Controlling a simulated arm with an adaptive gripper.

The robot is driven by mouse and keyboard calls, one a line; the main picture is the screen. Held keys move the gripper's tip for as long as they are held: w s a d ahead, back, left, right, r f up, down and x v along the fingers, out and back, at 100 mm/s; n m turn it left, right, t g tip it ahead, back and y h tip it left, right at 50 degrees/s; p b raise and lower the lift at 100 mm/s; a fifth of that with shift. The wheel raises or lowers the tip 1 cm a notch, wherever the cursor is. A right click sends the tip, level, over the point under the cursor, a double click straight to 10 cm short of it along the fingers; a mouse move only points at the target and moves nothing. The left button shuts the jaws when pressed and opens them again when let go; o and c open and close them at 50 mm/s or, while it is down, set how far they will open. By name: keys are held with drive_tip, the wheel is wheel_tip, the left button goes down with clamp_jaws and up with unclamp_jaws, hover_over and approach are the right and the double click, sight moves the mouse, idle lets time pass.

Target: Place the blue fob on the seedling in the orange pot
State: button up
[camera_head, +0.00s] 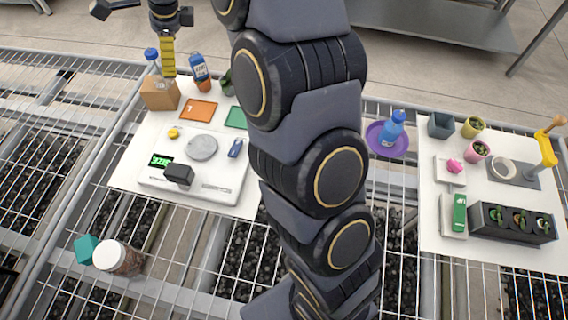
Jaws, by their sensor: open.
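Several small plants sit in a black tray (483,234) on the right mat; at this size I cannot tell which is in an orange pot. My gripper (143,12) is at the top left edge, partly cut off, with its dark fingers apart. It is far beyond the blue piece, above and left of it in the picture.
My arm crosses the middle and hides the bench there. A yellow upright thing (168,58) shows below the gripper. A purple saucer (374,146) holds a blue bottle (393,129).

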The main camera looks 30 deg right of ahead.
drive_tip(key=s+d+r+n+g+h, duration=0.1)
drive_tip(key=s+n+g, duration=0.1)
drive_tip(key=s+n, duration=0.9)
drive_tip(key=s+n+g, duration=0.2)
drive_tip(key=s+n, duration=0.9)
drive_tip(key=s, duration=1.5)
drive_tip(key=shift+d+r+h, duration=0.35)
drive_tip(key=shift+h, duration=0.05)
